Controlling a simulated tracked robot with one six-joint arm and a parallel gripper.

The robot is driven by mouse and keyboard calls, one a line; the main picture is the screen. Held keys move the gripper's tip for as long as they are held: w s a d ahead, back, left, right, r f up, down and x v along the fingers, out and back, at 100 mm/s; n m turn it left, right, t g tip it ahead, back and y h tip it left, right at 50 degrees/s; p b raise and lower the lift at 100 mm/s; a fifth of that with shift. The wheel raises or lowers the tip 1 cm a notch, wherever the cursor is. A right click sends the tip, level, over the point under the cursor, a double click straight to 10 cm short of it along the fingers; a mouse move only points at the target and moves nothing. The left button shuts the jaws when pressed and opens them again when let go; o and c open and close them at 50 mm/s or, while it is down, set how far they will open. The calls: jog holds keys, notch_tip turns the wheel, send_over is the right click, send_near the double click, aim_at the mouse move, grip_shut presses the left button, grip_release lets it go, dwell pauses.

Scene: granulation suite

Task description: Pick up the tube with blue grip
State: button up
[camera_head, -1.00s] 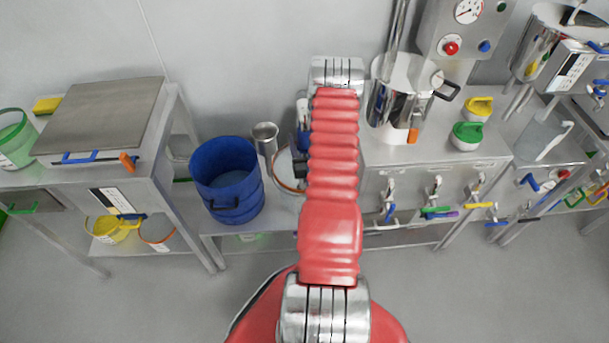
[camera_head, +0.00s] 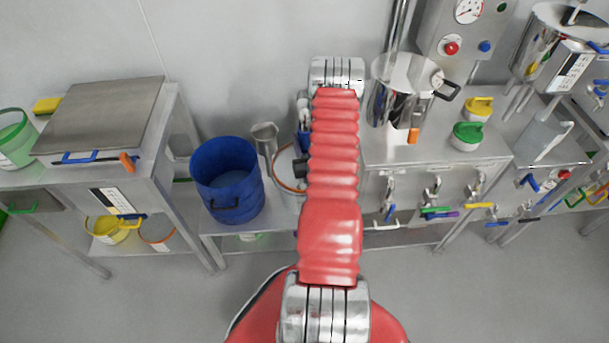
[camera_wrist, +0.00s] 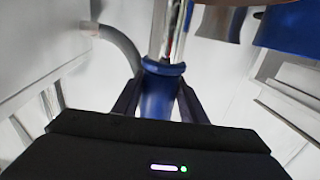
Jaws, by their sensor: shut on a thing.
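My arm hides most of my gripper and the right side of the tube there. I cannot tell whether the tube's lower end touches anything.
A steel bench (camera_head: 440,150) with a steel vessel (camera_head: 390,90) stands right.

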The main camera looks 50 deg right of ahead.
aim_at(305, 117)
grip_shut()
jog(key=shift+r, duration=0.2)
notch_tip(305, 117, up, 10)
jog(key=shift+f, duration=0.15)
dwell(0.8)
dwell(0.5)
